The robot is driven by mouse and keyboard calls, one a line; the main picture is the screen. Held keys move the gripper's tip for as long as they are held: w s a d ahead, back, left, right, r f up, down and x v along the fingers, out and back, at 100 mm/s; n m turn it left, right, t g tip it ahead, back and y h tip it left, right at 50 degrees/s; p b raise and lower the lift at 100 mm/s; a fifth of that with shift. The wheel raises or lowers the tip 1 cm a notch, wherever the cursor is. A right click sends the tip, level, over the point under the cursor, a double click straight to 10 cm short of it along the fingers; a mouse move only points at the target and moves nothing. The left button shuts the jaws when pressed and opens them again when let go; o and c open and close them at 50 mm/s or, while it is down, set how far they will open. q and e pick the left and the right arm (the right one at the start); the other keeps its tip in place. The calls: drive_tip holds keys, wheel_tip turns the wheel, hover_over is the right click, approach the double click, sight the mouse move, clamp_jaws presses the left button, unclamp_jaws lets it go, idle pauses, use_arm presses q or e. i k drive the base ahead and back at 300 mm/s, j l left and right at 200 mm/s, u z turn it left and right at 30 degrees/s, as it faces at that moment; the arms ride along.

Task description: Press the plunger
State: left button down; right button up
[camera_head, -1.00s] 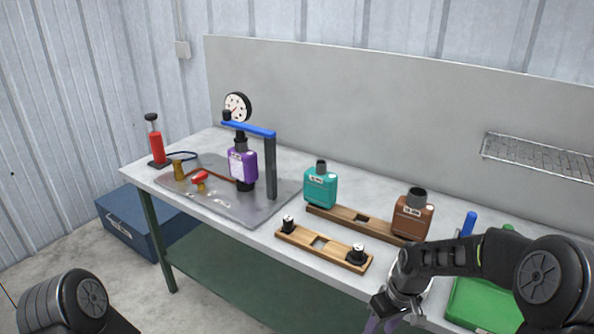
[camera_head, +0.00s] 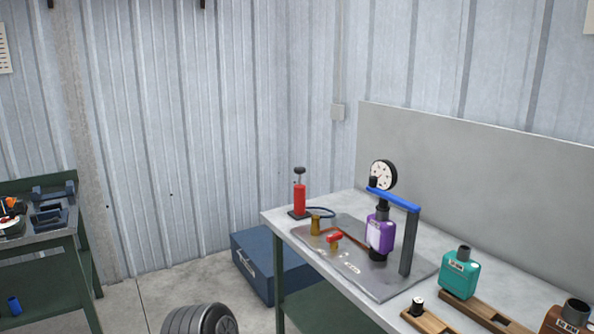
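The plunger is the black handle (camera_head: 299,171) on a short rod at the top of the red pump cylinder (camera_head: 299,199). The pump stands upright on a black base at the far left corner of the workbench. The handle sits a little above the red body, and nothing touches it. A dark hose runs from the pump towards the metal plate (camera_head: 350,277). A rounded dark link of my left arm shows at the bottom edge, well short of the pump. Neither gripper is in view.
On the plate, a purple muffler (camera_head: 380,236) stands under a blue clamp bar (camera_head: 394,199), near a dial gauge (camera_head: 383,175) and a red-handled valve (camera_head: 334,237). A teal muffler (camera_head: 459,277) stands to the right. A blue chest (camera_head: 258,262) is on the floor. Another bench is at left.

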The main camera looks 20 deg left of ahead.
sight(299, 171)
drive_tip(key=i+j, duration=0.2)
drive_tip(key=j, duration=0.2)
drive_tip(key=i+j+z, duration=0.15)
drive_tip(key=j, duration=0.25)
drive_tip(key=i+j, duration=0.3)
drive_tip(key=j, duration=0.15)
drive_tip(key=i+j+z, duration=0.1)
drive_tip(key=j, duration=0.3)
drive_tip(key=i+j, duration=0.25)
drive_tip(key=j, duration=0.2)
drive_tip(key=i+j+z, duration=0.15)
drive_tip(key=j, duration=0.3)
drive_tip(key=i+j, duration=0.2)
drive_tip(key=j, duration=0.25)
drive_tip(key=i+j+z, duration=0.1)
drive_tip(key=j, duration=0.35)
drive_tip(key=i, duration=0.05)
